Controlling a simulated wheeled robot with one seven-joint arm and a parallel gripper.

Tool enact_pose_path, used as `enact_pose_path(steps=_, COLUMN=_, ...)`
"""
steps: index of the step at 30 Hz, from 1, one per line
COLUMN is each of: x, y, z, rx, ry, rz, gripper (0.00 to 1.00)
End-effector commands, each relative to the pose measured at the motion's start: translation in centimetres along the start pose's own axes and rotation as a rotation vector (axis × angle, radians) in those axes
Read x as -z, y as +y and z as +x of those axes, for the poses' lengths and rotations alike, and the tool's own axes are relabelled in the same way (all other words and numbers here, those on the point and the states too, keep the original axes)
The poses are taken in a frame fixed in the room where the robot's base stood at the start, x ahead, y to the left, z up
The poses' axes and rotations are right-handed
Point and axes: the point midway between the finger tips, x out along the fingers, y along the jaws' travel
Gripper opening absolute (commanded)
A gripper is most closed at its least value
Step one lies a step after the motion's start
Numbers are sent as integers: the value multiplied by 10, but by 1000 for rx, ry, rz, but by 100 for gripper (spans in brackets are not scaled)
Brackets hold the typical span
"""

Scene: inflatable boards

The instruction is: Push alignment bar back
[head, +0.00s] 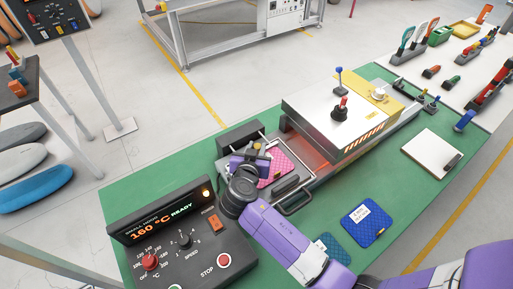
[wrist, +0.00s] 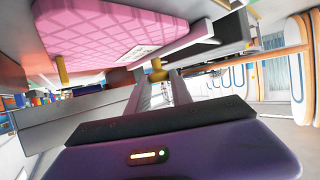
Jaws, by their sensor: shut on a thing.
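My gripper (head: 254,158) is at the far left end of the tray (head: 303,200) of the heat press, with my purple arm reaching in from the lower right. In the wrist view, its fingers (wrist: 160,82) are closed at a brass-coloured post, which seems to belong to the alignment bar (wrist: 72,115), a grey bar running off to the left. A second brass post stands further left. The pink textured board (head: 276,166) lies in the tray beside the bar; it also shows in the wrist view (wrist: 120,25) with a white label. In the head view my gripper hides most of the bar.
The control box (head: 180,240), reading 160 °C READY, stands left of my arm. The press's metal cover (head: 325,110) with a red-topped lever is beyond the tray.

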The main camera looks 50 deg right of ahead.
Motion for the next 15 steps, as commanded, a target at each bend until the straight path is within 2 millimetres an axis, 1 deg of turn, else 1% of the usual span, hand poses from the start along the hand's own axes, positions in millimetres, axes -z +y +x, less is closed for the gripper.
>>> enact_pose_path(steps=8, x=0, y=-2, z=1, rx=2, ry=1, rz=1, gripper=0)
enact_pose_path(steps=11, x=-1, y=-6, z=6, rx=2, ry=1, rz=3, gripper=0)
enact_pose_path(steps=15, x=2, y=-19, z=18, rx=3, ry=2, rz=6, gripper=0)
